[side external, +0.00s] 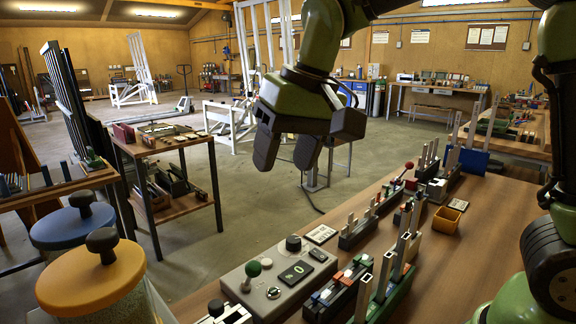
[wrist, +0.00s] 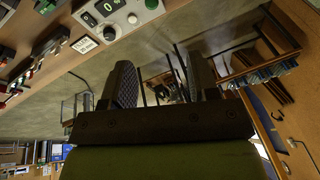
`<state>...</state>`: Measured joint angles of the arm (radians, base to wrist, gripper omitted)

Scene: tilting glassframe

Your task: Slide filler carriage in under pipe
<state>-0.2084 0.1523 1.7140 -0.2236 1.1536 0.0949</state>
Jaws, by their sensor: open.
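My gripper (side external: 287,152) hangs in the upper middle of the side view, fingers pointing down. Its two dark fingers are apart with nothing between them. In the wrist view the open fingers (wrist: 162,78) stand over the floor and a distant rack. The gripper is apart from the bench and touches nothing. I cannot pick out a filler carriage or a pipe with certainty in either view. A grey control box (side external: 275,280) with a green ball knob and a black dial sits on the wooden bench (side external: 440,270); it also shows in the wrist view (wrist: 122,14).
Two jars with a yellow lid (side external: 92,278) and a blue lid (side external: 70,226) stand at lower left. A small shelf cart (side external: 170,146) is behind them. The floor beneath the gripper is open.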

